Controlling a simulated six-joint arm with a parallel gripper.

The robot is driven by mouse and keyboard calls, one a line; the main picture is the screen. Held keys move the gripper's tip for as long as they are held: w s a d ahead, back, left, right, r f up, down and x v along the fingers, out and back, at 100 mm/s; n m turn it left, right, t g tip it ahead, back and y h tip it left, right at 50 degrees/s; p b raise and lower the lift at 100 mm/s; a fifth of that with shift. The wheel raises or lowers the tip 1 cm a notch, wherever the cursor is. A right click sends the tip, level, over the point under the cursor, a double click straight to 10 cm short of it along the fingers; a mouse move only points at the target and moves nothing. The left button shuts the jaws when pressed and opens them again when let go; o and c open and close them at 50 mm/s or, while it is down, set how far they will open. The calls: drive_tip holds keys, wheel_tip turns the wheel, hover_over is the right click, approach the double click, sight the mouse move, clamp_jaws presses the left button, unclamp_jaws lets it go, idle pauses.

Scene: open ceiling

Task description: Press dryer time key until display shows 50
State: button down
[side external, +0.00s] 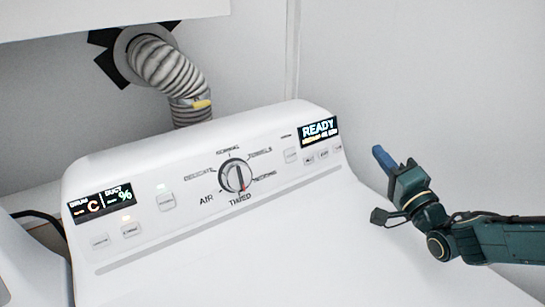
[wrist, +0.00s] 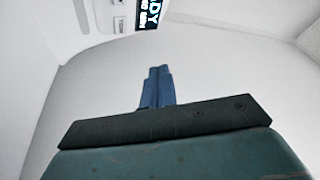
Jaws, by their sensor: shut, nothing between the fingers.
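The white dryer (side external: 130,262) has a sloped control panel. Its right display (side external: 318,130) reads READY, with a smaller line below that is too small to read. Several small keys (side external: 323,155) sit under that display; their labels are too small to read. A dial (side external: 235,176) is at the panel's middle. My gripper (side external: 381,157), with blue fingers, is shut and empty, to the right of the panel and apart from it. In the wrist view the shut fingers (wrist: 157,86) point toward the panel's edge, with part of the display (wrist: 148,13) at the top.
A left display (side external: 101,202) shows drum and duct readings. A ribbed grey hose (side external: 168,72) runs behind the dryer to the wall. A white overhang is at the upper left. The dryer's top below the panel is clear.

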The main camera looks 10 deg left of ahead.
idle(0.4)
drive_tip(key=w+a+f, duration=0.3)
drive_tip(key=w+a, duration=0.2)
drive_tip(key=a, duration=0.1)
drive_tip(key=shift+w, duration=0.4)
idle(0.4)
drive_tip(key=shift+w+f, duration=0.1)
idle(2.0)
drive_tip(key=shift+w+a, duration=0.2)
drive_tip(key=shift+w+a+f, duration=0.2)
drive_tip(key=shift+w+a, duration=0.05)
drive_tip(key=shift+a, duration=0.05)
idle(1.2)
drive_tip(key=shift+s+d, duration=0.1)
drive_tip(key=shift+d, duration=0.05)
drive_tip(key=shift+s+d+r, duration=0.3)
drive_tip(key=shift+s+d, duration=0.15)
idle(0.6)
drive_tip(key=shift+s+d+r, duration=0.45)
drive_tip(key=shift+s+d, duration=0.4)
drive_tip(key=shift+s+d+r, duration=0.4)
drive_tip(key=shift+s+d, duration=0.4)
